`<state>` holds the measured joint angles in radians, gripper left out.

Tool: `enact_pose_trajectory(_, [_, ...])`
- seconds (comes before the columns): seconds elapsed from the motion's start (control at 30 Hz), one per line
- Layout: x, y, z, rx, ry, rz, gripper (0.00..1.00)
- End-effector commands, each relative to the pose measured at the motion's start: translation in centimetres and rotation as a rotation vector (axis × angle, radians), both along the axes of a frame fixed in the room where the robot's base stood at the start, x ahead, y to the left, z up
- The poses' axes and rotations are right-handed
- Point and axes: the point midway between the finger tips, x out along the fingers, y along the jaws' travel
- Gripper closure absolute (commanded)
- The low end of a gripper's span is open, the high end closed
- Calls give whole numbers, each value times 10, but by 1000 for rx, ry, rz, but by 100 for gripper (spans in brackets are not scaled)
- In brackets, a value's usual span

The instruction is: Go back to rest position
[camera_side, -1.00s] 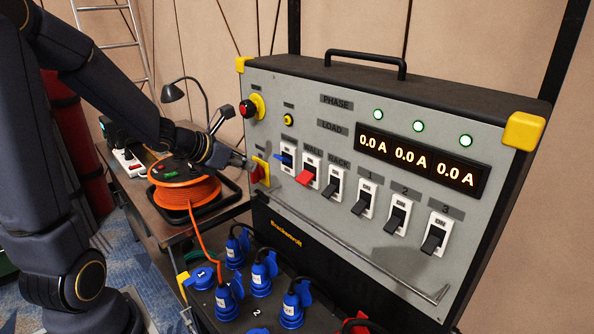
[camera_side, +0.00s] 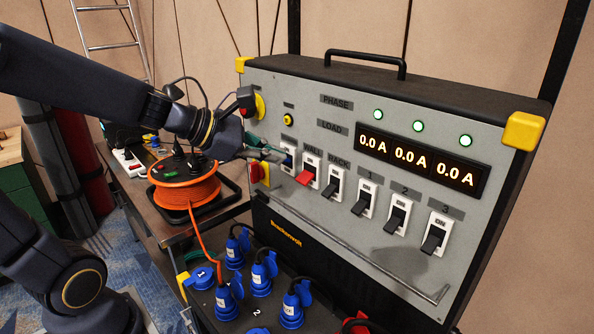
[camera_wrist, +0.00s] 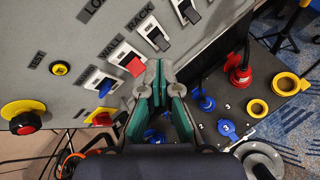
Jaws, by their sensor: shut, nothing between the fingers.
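My gripper (camera_side: 277,155) is in front of the left part of the grey power panel (camera_side: 330,230), just left of the blue switch (camera_side: 287,160), partly covering it. In the wrist view my gripper (camera_wrist: 160,66) shows its two green-lined fingers close together with nothing between them. The wrist view also shows the blue switch (camera_wrist: 105,87) and the red WALL switch (camera_wrist: 132,64) left of the fingertips. I cannot tell whether the fingers touch the panel.
A red stop button (camera_side: 251,104) on a yellow base is partly hidden behind my wrist. An orange cable reel (camera_side: 186,192) stands on the table below my arm. Blue plugs (camera_side: 262,272) fill the front shelf. A metal rail (camera_side: 350,250) crosses the panel front.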

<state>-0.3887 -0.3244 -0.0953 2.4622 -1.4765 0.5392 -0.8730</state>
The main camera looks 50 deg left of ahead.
Motion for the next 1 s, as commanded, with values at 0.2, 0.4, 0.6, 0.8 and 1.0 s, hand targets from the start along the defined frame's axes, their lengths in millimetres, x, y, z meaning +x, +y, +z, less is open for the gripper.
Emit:
enact_pose_trajectory(0.2, [-83, -72, 9, 741, -176, -755, 100])
enact_pose_trajectory(0.4, [-138, -42, -11, 1388, -215, -1303, 100])
enact_pose_trajectory(0.6, [-156, 5, -26, 1707, -108, -1645, 100])
enact_pose_trajectory(0.8, [-159, 8, -27, 1747, -114, -1721, 100])
enact_pose_trajectory(1.0, [-158, 8, -27, 1745, -115, -1717, 100])
